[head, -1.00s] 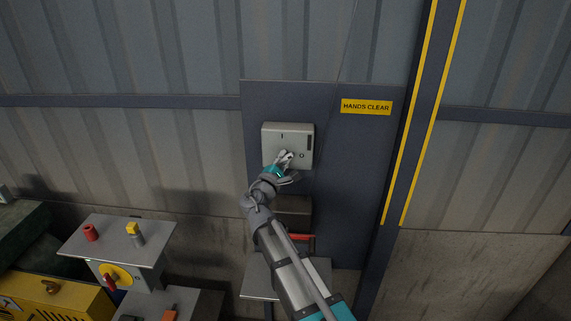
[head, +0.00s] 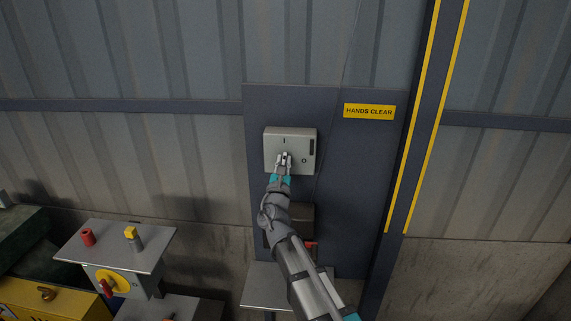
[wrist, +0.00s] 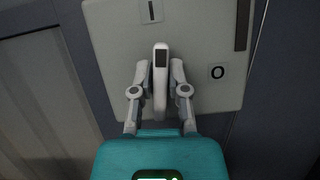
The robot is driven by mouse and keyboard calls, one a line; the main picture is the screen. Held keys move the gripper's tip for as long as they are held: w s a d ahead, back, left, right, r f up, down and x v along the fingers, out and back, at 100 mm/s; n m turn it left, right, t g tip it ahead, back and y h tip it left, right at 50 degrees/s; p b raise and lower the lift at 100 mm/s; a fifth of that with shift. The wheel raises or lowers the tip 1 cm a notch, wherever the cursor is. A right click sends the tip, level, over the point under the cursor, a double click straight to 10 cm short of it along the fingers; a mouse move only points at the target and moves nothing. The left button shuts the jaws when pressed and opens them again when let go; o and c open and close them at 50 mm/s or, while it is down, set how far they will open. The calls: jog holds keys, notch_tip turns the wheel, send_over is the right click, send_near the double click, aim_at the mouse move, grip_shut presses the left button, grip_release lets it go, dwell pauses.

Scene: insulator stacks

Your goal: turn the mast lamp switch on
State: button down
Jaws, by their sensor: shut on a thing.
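The mast lamp switch is a pale grey box (head: 297,140) on a dark wall panel, with an I mark (wrist: 151,11) at the top and an O mark (wrist: 218,72) at the right. Its white lever (wrist: 160,85), dark near the tip, points up towards the I mark in the wrist view. My gripper (head: 284,163) is at the front of the box. In the wrist view its fingers (wrist: 157,78) stand on both sides of the lever and are shut on it. The lever's pivot is hidden by my gripper.
A yellow HANDS CLEAR sign (head: 369,111) is at the upper right of the panel. A darker box (head: 301,214) sits below the switch, partly behind my arm. At lower left, a grey stand (head: 115,240) carries a red piece and a yellow-topped piece.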

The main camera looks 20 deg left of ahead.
aim_at(283, 134)
jog(key=shift+s+f+n+y, duration=0.15)
jog(key=shift+n+y, duration=0.25)
jog(key=shift+n, duration=0.4)
jog(key=c, duration=0.7)
grip_release()
jog(key=shift+w, duration=0.2)
notch_tip(283, 134, up, 9)
jog(key=p, duration=0.9)
jog(key=shift+r, duration=0.25)
jog(key=shift+r+p, duration=0.4)
jog(key=shift+p, duration=0.2)
